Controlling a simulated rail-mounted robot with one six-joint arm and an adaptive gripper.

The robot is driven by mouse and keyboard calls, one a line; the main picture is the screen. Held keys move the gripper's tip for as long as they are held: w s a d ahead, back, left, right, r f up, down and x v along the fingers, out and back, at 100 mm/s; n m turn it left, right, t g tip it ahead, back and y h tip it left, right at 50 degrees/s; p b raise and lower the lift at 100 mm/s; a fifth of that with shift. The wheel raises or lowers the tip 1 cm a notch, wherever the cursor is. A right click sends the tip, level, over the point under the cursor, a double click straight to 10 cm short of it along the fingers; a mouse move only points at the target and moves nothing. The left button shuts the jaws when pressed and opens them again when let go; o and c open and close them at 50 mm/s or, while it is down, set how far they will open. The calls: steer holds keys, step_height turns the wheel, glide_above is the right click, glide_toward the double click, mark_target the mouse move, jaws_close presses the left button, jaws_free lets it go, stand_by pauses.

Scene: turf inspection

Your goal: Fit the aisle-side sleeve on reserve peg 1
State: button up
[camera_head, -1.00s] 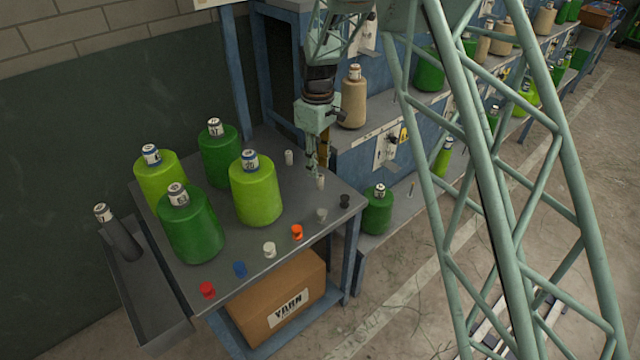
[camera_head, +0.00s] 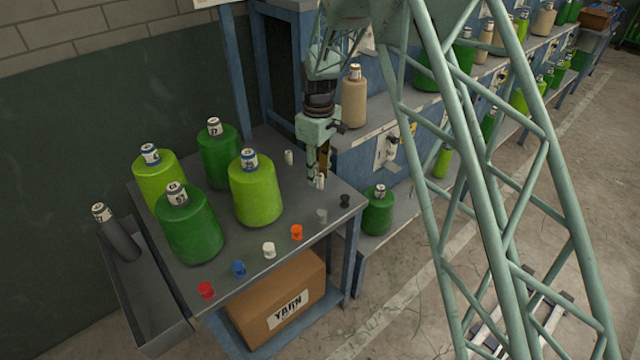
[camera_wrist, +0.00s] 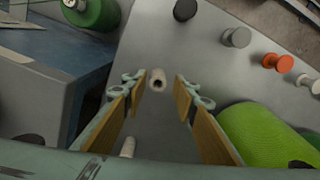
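Two pale hollow sleeves stand upright on the grey table. The sleeve nearer the front edge (camera_head: 320,183) is at my gripper's fingertips; in the wrist view this sleeve (camera_wrist: 157,80) stands between the two fingers, with gaps on both sides and its dark bore visible. My gripper (camera_head: 317,178) is open and empty, pointing down; its brown-padded fingers (camera_wrist: 161,92) show in the wrist view. The other sleeve (camera_head: 289,157) stands farther back, and in the wrist view it is partly cut off (camera_wrist: 128,147). I cannot make out reserve peg 1; my lattice frame hides part of the rack.
Several green yarn cones, the nearest light green (camera_head: 255,190), crowd the table's left half. Small coloured spools line the front edge, including an orange one (camera_head: 297,232) and a black one (camera_head: 345,201). The blue rack (camera_head: 385,150) with a beige cone (camera_head: 353,100) stands right.

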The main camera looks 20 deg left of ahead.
steer(key=shift+f, duration=1.35)
steer(key=shift+c, duration=0.2)
steer(key=c, duration=0.6)
